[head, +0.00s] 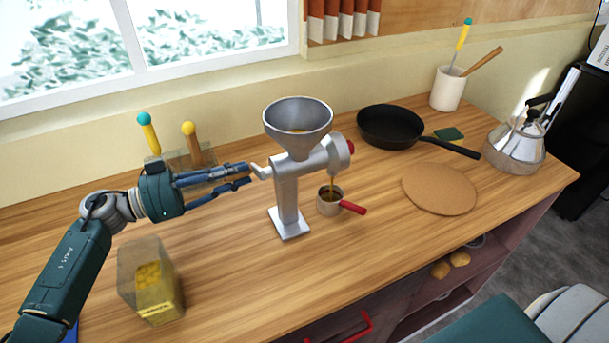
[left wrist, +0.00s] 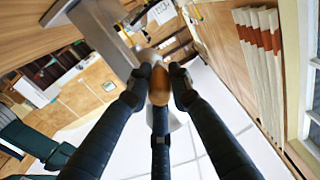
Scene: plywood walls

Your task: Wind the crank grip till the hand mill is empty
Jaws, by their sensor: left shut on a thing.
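The grey metal hand mill (head: 287,195) stands upright on the wooden counter. Its funnel hopper (head: 298,115) has a little brownish stuff low inside. A thin brownish stream falls from the mill's mouth into a small cup with a red handle (head: 328,207), which stands below it. My left gripper (head: 248,175) reaches in from the left and is shut on the crank grip, at the mill's left side. In the left wrist view the brown wooden crank grip (left wrist: 159,88) sits between the fingers. The fingers hide most of the grip in the head view. My right gripper is not in view.
A clear container with yellow contents (head: 150,282) stands at front left. A rack with two ball-topped tools (head: 180,160) is behind my left gripper. A black pan (head: 390,126), a cork mat (head: 440,188) and a kettle (head: 515,146) are to the right. The counter before the mill is clear.

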